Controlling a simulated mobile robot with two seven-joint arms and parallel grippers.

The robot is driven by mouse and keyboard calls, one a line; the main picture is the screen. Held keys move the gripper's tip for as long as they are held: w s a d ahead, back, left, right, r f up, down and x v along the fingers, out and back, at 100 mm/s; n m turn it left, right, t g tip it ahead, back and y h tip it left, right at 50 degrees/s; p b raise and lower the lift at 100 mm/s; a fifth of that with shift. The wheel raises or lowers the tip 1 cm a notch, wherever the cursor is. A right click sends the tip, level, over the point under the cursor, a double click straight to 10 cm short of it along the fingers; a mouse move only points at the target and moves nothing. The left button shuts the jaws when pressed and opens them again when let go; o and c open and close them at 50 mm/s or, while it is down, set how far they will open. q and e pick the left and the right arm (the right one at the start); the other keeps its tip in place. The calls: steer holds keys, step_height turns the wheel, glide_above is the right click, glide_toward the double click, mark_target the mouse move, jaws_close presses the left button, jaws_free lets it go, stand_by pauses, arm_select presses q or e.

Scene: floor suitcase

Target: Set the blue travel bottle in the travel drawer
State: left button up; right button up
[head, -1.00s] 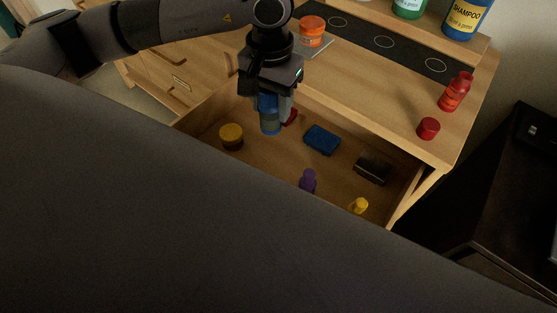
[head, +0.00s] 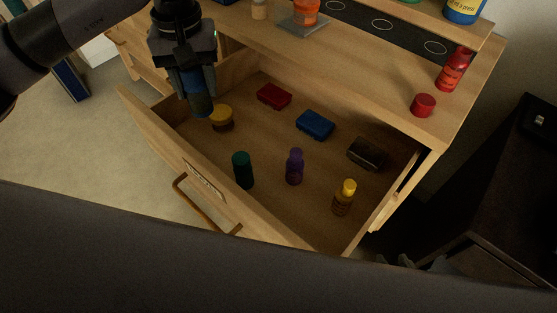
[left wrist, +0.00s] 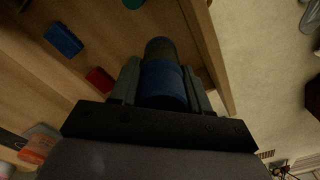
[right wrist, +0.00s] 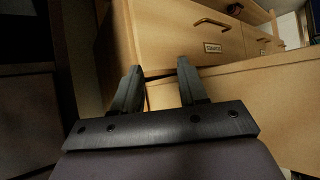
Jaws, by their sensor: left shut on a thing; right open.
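The blue travel bottle (head: 198,98) is held in my left gripper (head: 192,84), over the left end of the open drawer (head: 145,115). In the left wrist view the bottle (left wrist: 163,85) sits between both fingers, with a darker end pointing away. In the head view it overlaps the yellow-lidded jar; I cannot tell if it touches anything. The drawer front carries a label I cannot read. My right gripper (right wrist: 158,88) is open and empty in the right wrist view, facing wooden drawer fronts.
The drawer holds the yellow-lidded jar (head: 222,118), red box (head: 274,95), blue box (head: 315,125), black box (head: 367,153), and green (head: 243,170), purple (head: 294,167) and yellow-capped (head: 344,197) bottles. Bare floor shows between them.

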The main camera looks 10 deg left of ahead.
arm_select(q)
steer(key=n+b, duration=0.1)
steer(key=w+a+f+n+b, duration=0.1)
steer(key=b, duration=0.1)
steer(key=w+n+b, duration=0.1)
steer(key=b, duration=0.1)
steer(key=shift+w+a+f, duration=0.1)
steer(key=shift+a+f, duration=0.15)
steer(key=shift+f, duration=0.05)
steer(key=n+b, duration=0.2)
steer(key=b, duration=0.2)
glide_above(217, 159)
step_height(217, 159, down, 19)
steer(key=shift+f, duration=0.1)
steer(key=shift+w+f, duration=0.1)
steer(key=shift+f, duration=0.25)
steer(key=o, duration=1.1)
steer(key=shift+r, duration=0.1)
steer(key=shift+c, duration=0.2)
